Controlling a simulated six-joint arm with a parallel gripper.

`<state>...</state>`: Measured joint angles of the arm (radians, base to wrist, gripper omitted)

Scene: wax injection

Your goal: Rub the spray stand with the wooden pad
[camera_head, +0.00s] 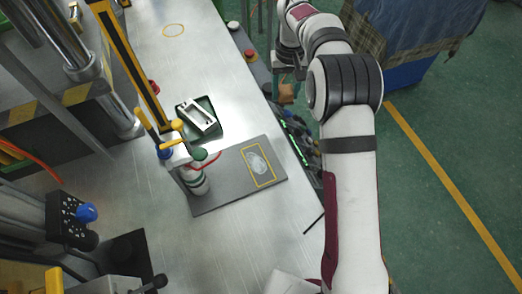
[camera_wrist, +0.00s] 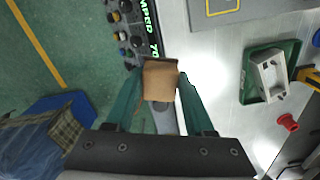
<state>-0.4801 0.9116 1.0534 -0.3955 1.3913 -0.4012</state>
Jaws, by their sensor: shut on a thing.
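My gripper (camera_wrist: 160,88) is shut on a tan wooden pad (camera_wrist: 160,80), held between the green fingers in the wrist view. In the head view the pad (camera_head: 287,93) shows small beside the far end of my arm, over the table's right edge. A flat grey board (camera_head: 215,195), which looks like the spray stand, lies on the metal table. It has a yellow-outlined rectangle with a pale oval patch (camera_head: 257,163) inside. A white bottle-like item with green bands (camera_head: 195,182) stands at its left. In the wrist view a corner of the board (camera_wrist: 200,15) shows at the top. The pad is apart from it.
A dark green tray (camera_head: 214,126) holds a light metal frame (camera_head: 200,117) just behind the board. A control panel with buttons (camera_head: 296,138) runs along the table's right edge. A machine stands at the left. The table's far area is mostly bare.

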